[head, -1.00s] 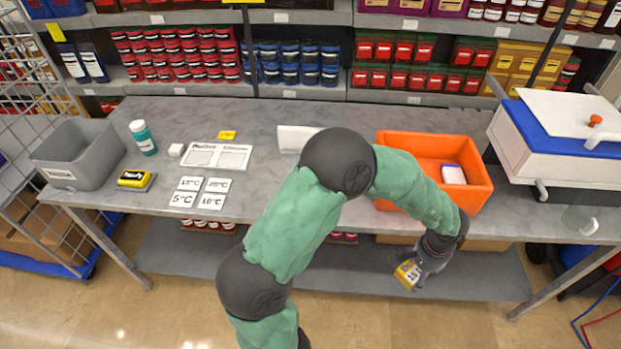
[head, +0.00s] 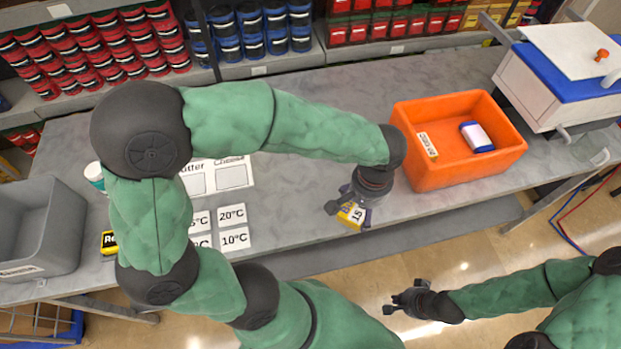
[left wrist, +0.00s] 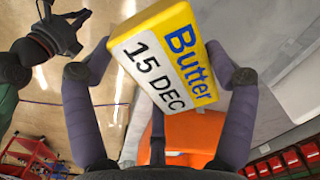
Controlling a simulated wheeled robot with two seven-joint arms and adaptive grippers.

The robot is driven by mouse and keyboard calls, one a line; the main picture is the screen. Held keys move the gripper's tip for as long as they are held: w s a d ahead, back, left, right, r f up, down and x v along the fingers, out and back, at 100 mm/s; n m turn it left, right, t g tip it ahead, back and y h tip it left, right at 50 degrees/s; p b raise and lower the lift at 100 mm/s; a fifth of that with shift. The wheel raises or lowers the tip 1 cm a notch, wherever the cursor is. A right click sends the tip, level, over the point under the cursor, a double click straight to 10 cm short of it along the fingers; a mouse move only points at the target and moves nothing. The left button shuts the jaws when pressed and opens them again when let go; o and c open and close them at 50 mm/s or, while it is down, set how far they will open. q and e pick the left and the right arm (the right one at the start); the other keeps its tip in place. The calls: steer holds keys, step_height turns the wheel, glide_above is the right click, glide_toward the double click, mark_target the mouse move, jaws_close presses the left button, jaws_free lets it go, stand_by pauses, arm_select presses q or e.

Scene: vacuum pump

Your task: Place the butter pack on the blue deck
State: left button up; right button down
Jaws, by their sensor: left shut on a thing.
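The butter pack (head: 352,214) is a yellow and white box, tilted, held in my left gripper (head: 349,208) near the table's front edge, left of the orange crate. In the left wrist view the pack (left wrist: 165,65) shows "Butter" and "15 DEC", with fingers of my left gripper (left wrist: 160,75) on both sides. The blue deck (head: 598,84) is the blue top of a white box-shaped machine at the far right, partly covered by a white lid. My right gripper (head: 400,299) is open and empty over the floor, in front of the table.
The orange crate (head: 408,116) holds a yellow-labelled pack (head: 427,145) and a blue-white pack (head: 476,137), between my left gripper and the machine. Temperature cards (head: 233,226) and a grey bin (head: 62,225) are to the left. The machine's lid (head: 568,50) has an orange knob.

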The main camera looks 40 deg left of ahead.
arm_select(q)
steer(key=w+a+f+b, duration=0.2)
steer(key=w+a+f, duration=0.25)
steer(key=a, duration=0.35)
glide_above(331, 193)
steer(key=f, duration=0.3)
steer(key=f+b, duration=0.1)
steer(key=shift+s+d+f, duration=0.1)
steer(key=shift+d+f, duration=0.1)
steer(key=shift+d, duration=0.15)
steer(key=shift+a+f, duration=0.35)
steer(key=shift+f, duration=0.1)
steer(key=shift+w+f+b, duration=0.2)
steer(key=shift+f+b, duration=0.25)
steer(key=shift+f, duration=1.05)
steer(key=shift+f, duration=0.15)
steer(key=o, duration=1.2)
